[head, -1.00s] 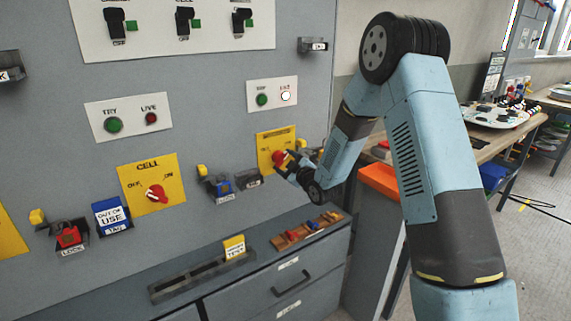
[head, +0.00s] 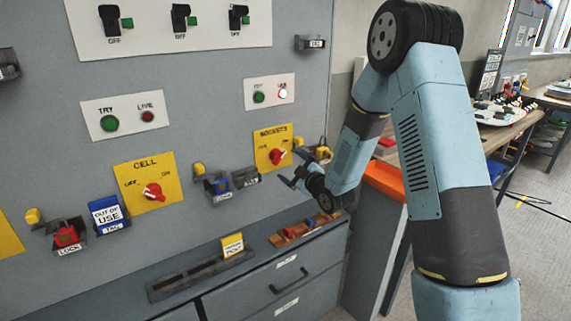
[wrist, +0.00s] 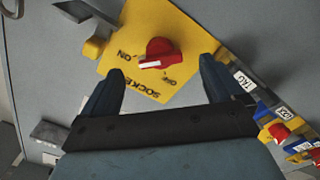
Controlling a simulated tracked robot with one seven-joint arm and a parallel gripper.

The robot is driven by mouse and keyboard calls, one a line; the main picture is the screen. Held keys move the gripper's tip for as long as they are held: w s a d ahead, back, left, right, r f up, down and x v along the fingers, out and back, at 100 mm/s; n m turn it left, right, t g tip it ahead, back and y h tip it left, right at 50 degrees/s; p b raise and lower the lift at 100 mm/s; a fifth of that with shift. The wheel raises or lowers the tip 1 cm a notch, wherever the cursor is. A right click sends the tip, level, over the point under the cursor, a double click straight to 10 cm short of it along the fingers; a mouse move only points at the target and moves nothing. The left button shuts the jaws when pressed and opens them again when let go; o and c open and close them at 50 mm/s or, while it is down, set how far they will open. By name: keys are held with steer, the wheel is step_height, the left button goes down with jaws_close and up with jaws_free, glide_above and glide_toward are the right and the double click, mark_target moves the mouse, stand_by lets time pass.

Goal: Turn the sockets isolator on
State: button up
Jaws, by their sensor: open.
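The sockets isolator is a red rotary knob (head: 278,156) on a yellow plate (head: 265,137) marked SOCKETS, at the right of the grey panel. In the wrist view the knob (wrist: 158,52) lies beyond and between my fingertips, with clear space around it. Its white mark points left there, towards the ON lettering, which appears upside down. My gripper (head: 289,181) is open and empty, just below and in front of the plate, not touching the knob. Both fingers (wrist: 160,66) show in the wrist view.
A lit lamp (head: 283,93) sits above the plate beside a green button (head: 258,97). Padlock and tag holders (head: 218,187) are left of the plate; a yellow block (head: 323,153) is right. The CELL isolator (head: 153,191) is further left. A cabinet top (head: 215,255) juts out below.

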steer(key=v, duration=0.8)
steer(key=s+d+r+m+g+h, duration=0.2)
steer(key=s+d+r+m+h, duration=0.2)
steer(key=d+r, duration=0.25)
steer(key=s+d+r+m+g+h, duration=0.1)
steer(key=s+d+r+m+h, duration=0.4)
steer(key=r, duration=0.3)
steer(key=s+d+r+m+g, duration=0.1)
steer(key=s+r+m+g, duration=0.1)
steer(key=s, duration=0.6)
steer(key=s+d+r+m+g, duration=0.1)
steer(key=s+d+m+g, duration=0.1)
steer(key=s, duration=0.7)
steer(key=s+d+r+m+g+h, duration=0.1)
steer(key=s+r+m+g, duration=0.1)
steer(key=s, duration=0.6)
steer(key=shift+s+d+r+m, duration=0.15)
steer(key=shift+d+r+m, duration=0.15)
steer(key=shift+d, duration=0.05)
